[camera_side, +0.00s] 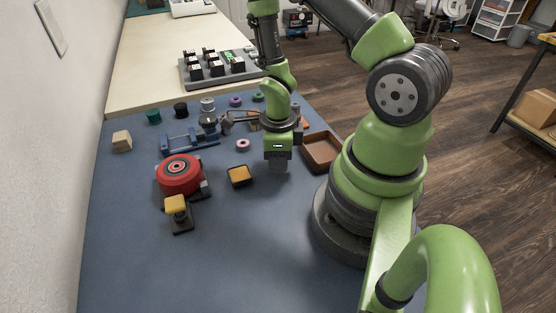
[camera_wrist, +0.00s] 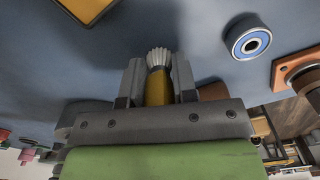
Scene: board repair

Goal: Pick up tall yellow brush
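The yellow brush (camera_wrist: 157,90) shows in the wrist view between the two fingers of my gripper (camera_wrist: 159,82). Its pale, fanned bristles (camera_wrist: 158,57) point away from the gripper body, past the fingers. The fingers stand close on either side of the brush. Whether both touch it, I cannot tell. In the side view my gripper (camera_side: 278,166) points down low over the blue mat (camera_side: 260,240), and the brush cannot be made out there.
A yellow-topped pad (camera_side: 239,176) lies left of my gripper, and a pink ring (camera_side: 243,144) behind it. A brown tray (camera_side: 322,150) stands close on the right. A red disc (camera_side: 179,175) and a blue holder (camera_side: 190,138) are farther left. The mat's front is clear.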

